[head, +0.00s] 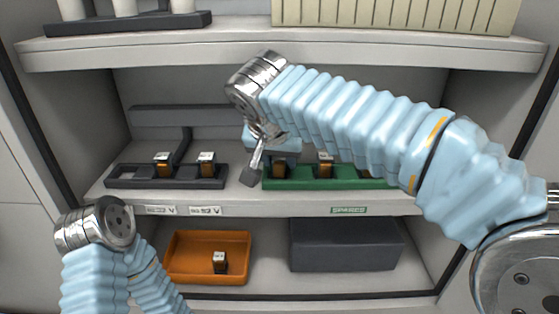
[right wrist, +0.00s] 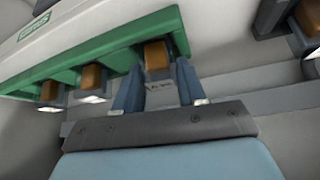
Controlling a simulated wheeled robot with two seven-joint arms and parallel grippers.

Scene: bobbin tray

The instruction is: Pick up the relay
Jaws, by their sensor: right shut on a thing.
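The green rack (head: 345,184) labelled SPARES stands on the middle shelf with several orange-and-grey relays. A free relay (head: 325,165) stands in it near the middle. My right gripper (head: 281,158) reaches down at the rack's left end, partly hidden by my wrist. It is shut on the relay at that end (head: 280,171). In the right wrist view, its two blue-grey fingers (right wrist: 158,92) flank this relay (right wrist: 156,58), which is still at the green rack's (right wrist: 120,58) end slot. I cannot tell whether it is lifted. My left gripper is out of view.
A dark rack (head: 166,183) with two relays stands left on the same shelf. Below are an orange tray (head: 185,272) holding one relay (head: 219,262) and a dark grey box (head: 346,245). An upper shelf (head: 240,55) and cabinet side walls bound the space.

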